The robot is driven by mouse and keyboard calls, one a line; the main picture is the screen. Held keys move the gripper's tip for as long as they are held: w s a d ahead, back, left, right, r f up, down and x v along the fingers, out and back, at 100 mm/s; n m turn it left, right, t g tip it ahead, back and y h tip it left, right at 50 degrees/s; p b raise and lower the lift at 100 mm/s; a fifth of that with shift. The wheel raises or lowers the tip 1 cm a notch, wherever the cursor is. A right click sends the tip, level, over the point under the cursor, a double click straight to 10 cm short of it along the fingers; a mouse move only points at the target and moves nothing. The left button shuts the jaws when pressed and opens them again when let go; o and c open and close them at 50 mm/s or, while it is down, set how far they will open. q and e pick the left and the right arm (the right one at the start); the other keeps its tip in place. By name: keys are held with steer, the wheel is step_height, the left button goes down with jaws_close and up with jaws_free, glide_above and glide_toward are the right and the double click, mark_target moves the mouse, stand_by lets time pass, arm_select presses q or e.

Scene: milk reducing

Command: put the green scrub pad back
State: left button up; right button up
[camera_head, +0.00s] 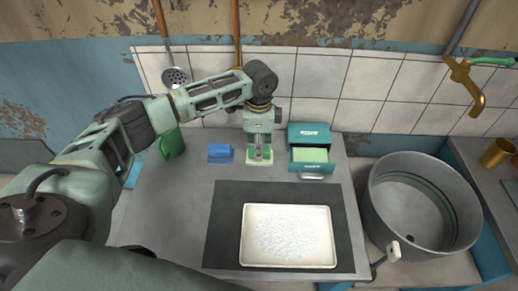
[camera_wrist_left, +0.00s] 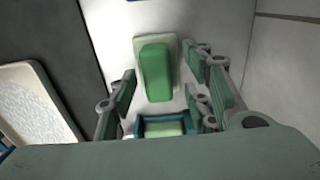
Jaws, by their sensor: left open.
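A green scrub pad (camera_wrist_left: 155,74) lies on a small pale dish (camera_wrist_left: 171,45) in the left wrist view. In the head view the dish (camera_head: 252,162) is on the grey counter, with the pad partly hidden by my gripper. My left gripper (camera_head: 260,157) points down over the pad. Its fingers are apart on either side of the pad in the wrist view, with nothing visibly gripped. A teal box (camera_head: 309,133) stands right of the dish, its drawer (camera_head: 313,176) pulled out. A light green block (camera_head: 310,155) fills the drawer. My right gripper is not visible.
A blue block (camera_head: 221,153) lies left of the dish. A white tray of pale bits (camera_head: 288,262) rests on a dark mat (camera_head: 225,215) in front. A round metal basin (camera_head: 430,215) is at the right, and a tiled wall (camera_head: 375,85) stands behind.

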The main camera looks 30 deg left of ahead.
arm_select(q)
step_height(320, 180, up, 10)
steer(key=b, duration=0.1)
stand_by(0.5)
